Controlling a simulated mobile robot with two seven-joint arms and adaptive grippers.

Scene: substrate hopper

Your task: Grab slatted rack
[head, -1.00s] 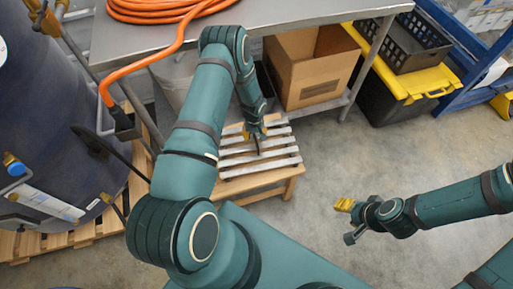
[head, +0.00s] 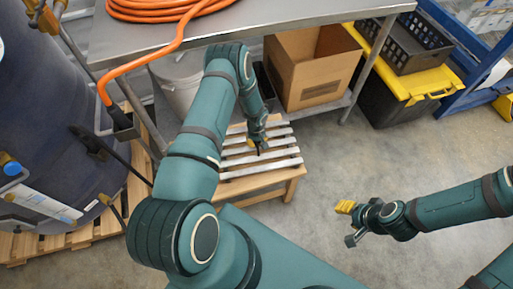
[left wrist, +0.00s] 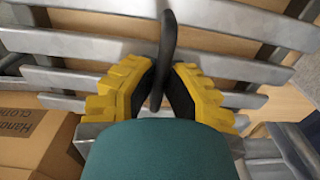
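The slatted rack (head: 282,153) has pale metal slats and lies on a low wooden stand (head: 262,186). Its slats (left wrist: 70,45) also fill the upper left wrist view. A thin black upright handle (left wrist: 167,45) rises from the rack's middle. My left gripper (head: 258,146) is down over the rack. Its yellow fingers stand open on both sides of the handle, with their dark pads close to it; contact is not clear. The handle's lower part is partly hidden by the gripper. My right gripper (head: 345,207) is above the floor at right, away from the rack; its finger gap is unclear.
A metal table (head: 250,22) with a coiled orange hose (head: 165,8) stands behind the rack. A cardboard box (head: 312,78) is on its lower shelf. A dark drum (head: 55,120) on a pallet is at left. The floor right of the rack is clear.

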